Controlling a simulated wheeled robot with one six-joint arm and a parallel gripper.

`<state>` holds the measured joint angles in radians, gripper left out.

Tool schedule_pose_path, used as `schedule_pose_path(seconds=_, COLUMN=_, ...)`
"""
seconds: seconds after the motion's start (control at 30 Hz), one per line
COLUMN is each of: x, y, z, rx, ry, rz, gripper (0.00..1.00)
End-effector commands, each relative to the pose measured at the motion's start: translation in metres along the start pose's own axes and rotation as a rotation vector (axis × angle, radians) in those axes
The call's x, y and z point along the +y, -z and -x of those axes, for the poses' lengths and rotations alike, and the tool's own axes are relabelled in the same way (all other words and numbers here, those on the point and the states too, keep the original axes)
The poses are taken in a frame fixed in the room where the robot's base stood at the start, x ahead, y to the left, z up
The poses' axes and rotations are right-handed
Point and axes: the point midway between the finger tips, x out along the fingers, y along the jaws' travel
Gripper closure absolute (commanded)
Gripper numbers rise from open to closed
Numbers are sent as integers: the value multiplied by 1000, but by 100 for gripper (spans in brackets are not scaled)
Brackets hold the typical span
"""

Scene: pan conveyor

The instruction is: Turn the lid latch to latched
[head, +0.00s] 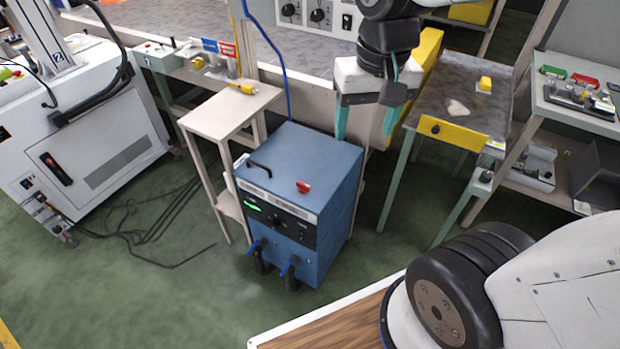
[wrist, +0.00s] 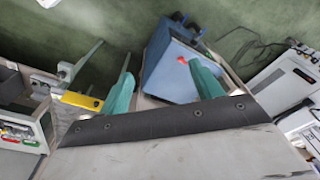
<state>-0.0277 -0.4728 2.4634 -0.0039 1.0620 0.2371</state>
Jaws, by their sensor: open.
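A blue box-shaped machine (head: 300,160) stands on the green floor, with a flat lid and a black handle (head: 259,168) at its left edge. A small red latch (head: 303,187) sits on the lid near its front edge. Its exact turn angle is too small to read. My gripper (head: 365,123) is open and empty, with teal fingers pointing down, above and beyond the box's back right corner, apart from the latch. In the wrist view the box (wrist: 168,78) and the red latch (wrist: 183,61) show between and beyond the open fingers (wrist: 160,68).
A small pale table (head: 225,108) stands close to the left of the box. A grey-topped table (head: 455,95) with a yellow front plate is at the right. Cables (head: 150,215) lie on the floor at left. The floor before the box is clear.

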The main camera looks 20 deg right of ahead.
Motion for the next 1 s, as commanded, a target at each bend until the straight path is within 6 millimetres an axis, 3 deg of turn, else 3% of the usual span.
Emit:
schedule_pose_path(seconds=0.1, x=-12, y=43, z=-30, rx=-25, ry=-6, rz=-112, gripper=35)
schedule_pose_path(seconds=0.27, x=-28, y=94, z=-79, rx=-43, ry=-14, rz=-269, gripper=35)
schedule_pose_path(seconds=0.5, x=-48, y=154, z=-178, rx=-65, ry=-31, rz=-501, gripper=35)
schedule_pose_path(seconds=0.7, x=-58, y=178, z=-254, rx=-75, ry=-43, rz=-655, gripper=35)
schedule_pose_path(seconds=0.8, x=-61, y=182, z=-278, rx=-78, ry=-47, rz=-701, gripper=35)
schedule_pose_path(seconds=1.0, x=-62, y=184, z=-301, rx=-79, ry=-50, rz=-736, gripper=35)
